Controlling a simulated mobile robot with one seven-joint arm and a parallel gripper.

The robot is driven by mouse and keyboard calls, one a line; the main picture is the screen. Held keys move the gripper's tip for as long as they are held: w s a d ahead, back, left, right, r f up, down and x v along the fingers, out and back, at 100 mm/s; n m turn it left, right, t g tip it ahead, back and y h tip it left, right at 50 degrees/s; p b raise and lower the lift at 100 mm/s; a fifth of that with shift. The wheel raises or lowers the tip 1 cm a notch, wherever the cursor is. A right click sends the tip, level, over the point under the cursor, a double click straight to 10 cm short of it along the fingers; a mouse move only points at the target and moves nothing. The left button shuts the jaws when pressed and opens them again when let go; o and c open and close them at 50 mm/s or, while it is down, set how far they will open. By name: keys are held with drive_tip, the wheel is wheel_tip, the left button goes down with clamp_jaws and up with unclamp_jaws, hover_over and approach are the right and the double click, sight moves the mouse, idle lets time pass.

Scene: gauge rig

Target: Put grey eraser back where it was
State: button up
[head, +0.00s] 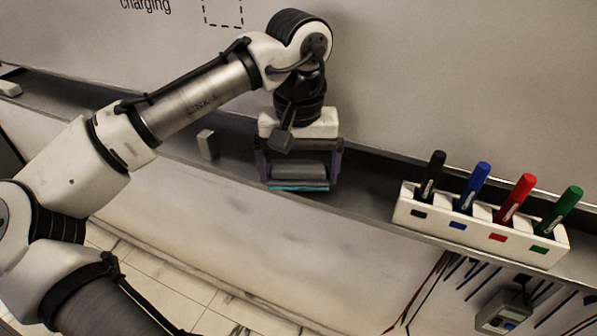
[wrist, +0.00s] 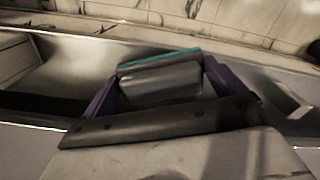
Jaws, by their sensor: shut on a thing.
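The grey eraser (head: 299,171) has a teal strip along its lower edge. It is between the two purple-sided fingers of my gripper (head: 298,172), which is shut on it. In the head view it is over the dark tray ledge (head: 370,190) below the whiteboard, near the ledge's front edge. I cannot tell whether it touches the ledge. In the wrist view the eraser (wrist: 160,80) shows between the fingers of my gripper (wrist: 160,88), with its teal edge away from the palm.
A white holder (head: 480,231) with black, blue, red and green markers stands on the ledge at right. A small pale block (head: 207,145) stands left of my gripper. Another pale block (head: 10,88) lies at far left. A dashed square (head: 223,10) is on the whiteboard (head: 450,80).

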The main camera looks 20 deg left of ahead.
sight(298, 167)
drive_tip(key=shift+s, duration=0.15)
drive_tip(key=o, duration=0.6)
drive_tip(key=shift+d, duration=0.1)
drive_tip(key=shift+r, duration=0.1)
wheel_tip(298, 167, up, 12)
drive_tip(key=shift+b, duration=0.3)
